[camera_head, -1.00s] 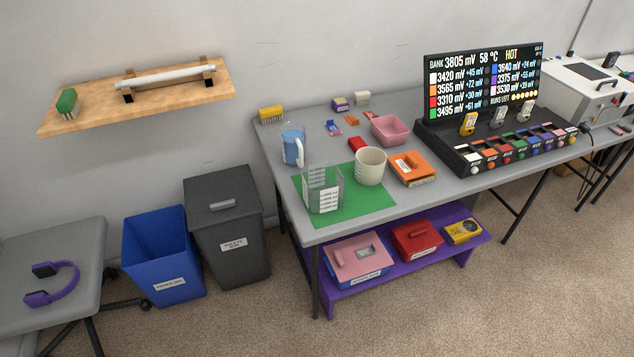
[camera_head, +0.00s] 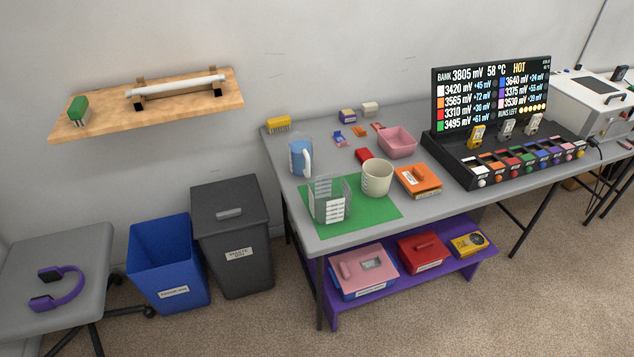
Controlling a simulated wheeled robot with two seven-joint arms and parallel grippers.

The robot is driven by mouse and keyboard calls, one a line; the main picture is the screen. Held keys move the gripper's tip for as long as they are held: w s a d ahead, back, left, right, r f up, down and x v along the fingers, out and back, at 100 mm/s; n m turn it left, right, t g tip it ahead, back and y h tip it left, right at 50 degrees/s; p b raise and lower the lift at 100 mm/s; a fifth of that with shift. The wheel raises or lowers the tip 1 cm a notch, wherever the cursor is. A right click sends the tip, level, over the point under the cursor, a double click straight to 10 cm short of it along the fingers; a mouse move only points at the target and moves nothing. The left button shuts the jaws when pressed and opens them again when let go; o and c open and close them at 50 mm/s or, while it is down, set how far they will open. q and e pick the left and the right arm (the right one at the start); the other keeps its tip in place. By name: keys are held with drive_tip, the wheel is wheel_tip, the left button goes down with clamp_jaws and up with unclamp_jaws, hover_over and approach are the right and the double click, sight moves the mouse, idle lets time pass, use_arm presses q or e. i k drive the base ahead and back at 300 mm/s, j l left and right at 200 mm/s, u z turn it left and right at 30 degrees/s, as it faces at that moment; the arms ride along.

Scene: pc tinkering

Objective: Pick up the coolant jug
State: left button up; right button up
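A clear jug with blue liquid and a white handle (camera_head: 299,158), which looks like the coolant jug, stands upright at the back left of the grey table (camera_head: 290,190). Its handle is on its right side. A clear container with a white label (camera_head: 329,200) stands on the green mat (camera_head: 370,218), in front of the jug. A cream mug (camera_head: 376,178) stands on the mat's back right part. Neither of my grippers shows in the head view.
A pink bin (camera_head: 397,142), an orange box (camera_head: 418,181) and a black console with a screen (camera_head: 490,100) occupy the table to the right. A blue bin (camera_head: 167,265), a dark lidded bin (camera_head: 231,238) and a chair (camera_head: 50,255) stand left of the table. A wall shelf (camera_head: 150,105) hangs above.

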sight(300, 145)
drive_tip(key=i+j+z, duration=0.35)
drive_tip(key=i+j, duration=0.2)
drive_tip(key=i+j+z, duration=0.3)
drive_tip(key=i+j, duration=0.3)
drive_tip(key=j, duration=0.2)
